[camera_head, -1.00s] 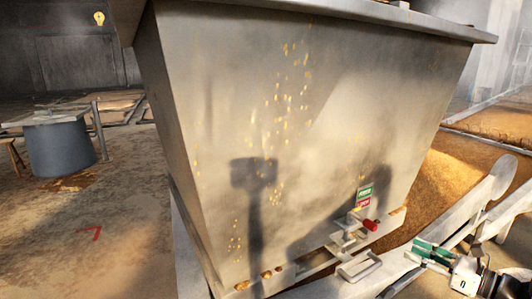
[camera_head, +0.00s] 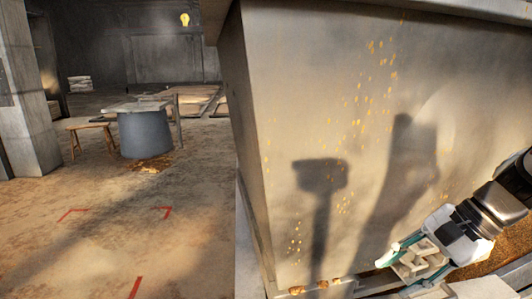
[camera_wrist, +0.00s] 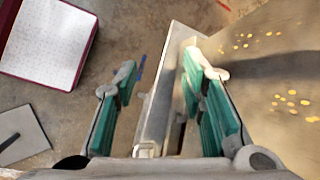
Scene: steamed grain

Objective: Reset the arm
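My gripper (camera_head: 407,264) is at the lower right of the head view, in front of the large metal hopper (camera_head: 300,110). In the wrist view my gripper (camera_wrist: 160,88) has its two green-padded fingers spread wide apart, with nothing held between them. A pale metal beam (camera_wrist: 165,75) shows beyond the gap between the fingers. My arm comes in from the right edge of the head view and casts a shadow on the hopper wall.
The hopper fills the right half of the head view. Open floor with red marks (camera_head: 136,288) lies to the left. A round grey tub (camera_head: 145,133) and a wooden stool (camera_head: 90,131) stand farther back. The wrist view shows a white, red-sided box (camera_wrist: 48,38).

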